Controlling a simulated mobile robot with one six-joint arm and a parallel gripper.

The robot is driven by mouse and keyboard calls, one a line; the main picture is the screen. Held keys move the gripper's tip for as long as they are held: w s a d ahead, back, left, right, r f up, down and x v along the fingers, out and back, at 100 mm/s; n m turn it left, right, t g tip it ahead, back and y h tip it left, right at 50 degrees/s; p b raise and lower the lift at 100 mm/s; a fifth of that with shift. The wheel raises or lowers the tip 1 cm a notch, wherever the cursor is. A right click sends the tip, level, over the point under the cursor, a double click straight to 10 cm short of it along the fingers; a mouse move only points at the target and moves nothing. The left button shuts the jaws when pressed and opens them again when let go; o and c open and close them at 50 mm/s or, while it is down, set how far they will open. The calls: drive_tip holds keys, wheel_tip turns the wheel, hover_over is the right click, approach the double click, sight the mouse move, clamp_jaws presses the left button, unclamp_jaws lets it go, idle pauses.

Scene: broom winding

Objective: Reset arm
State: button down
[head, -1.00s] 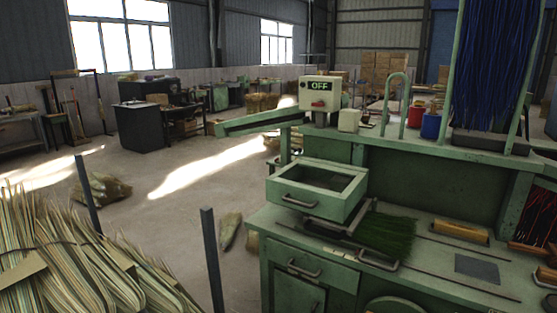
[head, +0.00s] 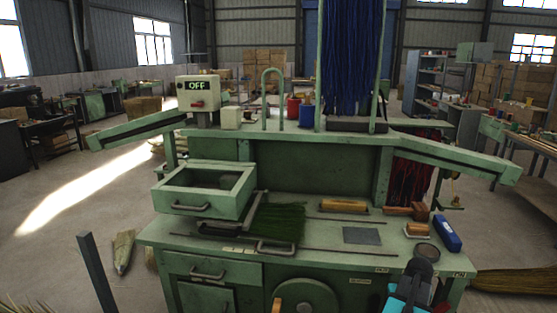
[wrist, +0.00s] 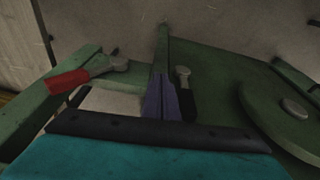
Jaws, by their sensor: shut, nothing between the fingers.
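My gripper (wrist: 168,98) is shut and empty at the centre of the wrist view, above a teal and black part of my own arm. It points at the lower front of a green workbench. In the head view my arm, black and teal, shows at the bottom right, in front of the right end of the green workbench (head: 330,262). The gripper's fingertips cannot be made out there. In the wrist view a red-handled lever (wrist: 68,82) on green metal lies left of the gripper, and a green disc (wrist: 285,120) lies to its right.
The bench bears an open drawer box (head: 200,186), a green bristle bundle (head: 275,222), a wooden block (head: 343,206) and a blue box (head: 447,234). A switch box (head: 197,93) reading OFF stands behind. A dark post (head: 95,272) rises at left. Floor beyond it is mostly clear.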

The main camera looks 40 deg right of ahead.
drive_tip(key=w+a+f+n+g+y, duration=0.1)
drive_tip(key=w+a+f, duration=0.55)
drive_tip(key=a, duration=0.35)
drive_tip(key=w+a+f+n+y, duration=0.1)
drive_tip(key=w+a+f+n, duration=0.1)
drive_tip(key=w+a+f, duration=0.65)
drive_tip(key=w+a+f+n+g+y, duration=0.15)
drive_tip(key=w+a, duration=0.35)
drive_tip(key=a, duration=0.8)
drive_tip(key=s+a+f+n+g, duration=0.1)
drive_tip(key=s+a+f, duration=0.3)
drive_tip(key=a, duration=0.6)
drive_tip(key=s+a+f+n+g+h, duration=0.1)
drive_tip(key=s+a+f, duration=0.3)
drive_tip(key=a, duration=0.6)
drive_tip(key=s+a+f+n+g, duration=0.2)
drive_tip(key=s+a+f+n, duration=0.1)
drive_tip(key=a, duration=0.7)
drive_tip(key=shift+s+a+f+g, duration=0.35)
drive_tip(key=shift+s+a+f, duration=0.05)
drive_tip(key=shift+s+f, duration=0.4)
drive_tip(key=shift+h, duration=0.25)
